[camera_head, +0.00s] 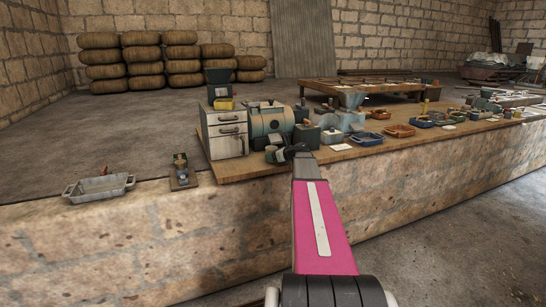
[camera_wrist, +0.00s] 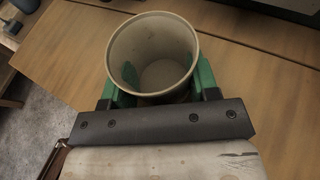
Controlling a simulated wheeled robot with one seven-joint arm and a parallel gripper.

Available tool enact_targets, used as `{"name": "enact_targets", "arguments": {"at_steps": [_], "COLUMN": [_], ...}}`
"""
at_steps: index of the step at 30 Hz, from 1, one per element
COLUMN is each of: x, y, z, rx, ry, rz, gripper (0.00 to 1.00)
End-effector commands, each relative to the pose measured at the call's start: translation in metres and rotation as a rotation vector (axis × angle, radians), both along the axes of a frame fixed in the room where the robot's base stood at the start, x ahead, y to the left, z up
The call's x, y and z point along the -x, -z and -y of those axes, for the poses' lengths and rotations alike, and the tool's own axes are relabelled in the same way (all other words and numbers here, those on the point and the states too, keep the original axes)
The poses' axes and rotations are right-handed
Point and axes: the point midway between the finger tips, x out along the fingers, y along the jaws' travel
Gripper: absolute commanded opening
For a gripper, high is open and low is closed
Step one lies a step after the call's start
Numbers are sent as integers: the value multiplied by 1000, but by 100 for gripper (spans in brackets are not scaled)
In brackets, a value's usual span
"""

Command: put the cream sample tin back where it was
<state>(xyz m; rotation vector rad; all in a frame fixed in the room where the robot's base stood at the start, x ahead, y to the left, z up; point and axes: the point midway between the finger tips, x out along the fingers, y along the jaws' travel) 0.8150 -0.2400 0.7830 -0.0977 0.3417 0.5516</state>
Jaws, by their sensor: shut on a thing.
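The cream sample tin (camera_wrist: 152,92) is an open, round, pale container that looks empty in the wrist view. My gripper (camera_wrist: 160,88) is shut on it, with a green finger on each side of its wall. Wooden board shows around and beyond the tin; I cannot tell whether the tin touches it. In the head view my gripper (camera_head: 290,152) is at the near edge of the wooden board, in front of the blue-grey machine. The tin cannot be made out there, as the arm and gripper cover that spot.
A white drawer cabinet (camera_head: 225,133) and the blue-grey machine (camera_head: 268,122) stand close behind my gripper. Several trays and parts, including an orange tray (camera_head: 399,130), fill the wooden board (camera_head: 350,153) to the right. A metal tray (camera_head: 99,188) sits on the stone ledge at left.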

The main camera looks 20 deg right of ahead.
Motion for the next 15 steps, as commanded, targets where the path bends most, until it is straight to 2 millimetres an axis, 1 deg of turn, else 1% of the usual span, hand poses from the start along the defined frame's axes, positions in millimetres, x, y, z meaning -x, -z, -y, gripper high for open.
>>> {"name": "enact_targets", "arguments": {"at_steps": [1,2,3,11,14,15], "x": [0,0,0,0,0,3], "y": [1,1,1,1,-2,-3], "z": [0,0,0,0,0,2], "rx": [0,0,0,0,0,0], "ry": [0,0,0,0,0,1], "rz": [0,0,0,0,0,0], "gripper": [58,68,80,80,80,80]}}
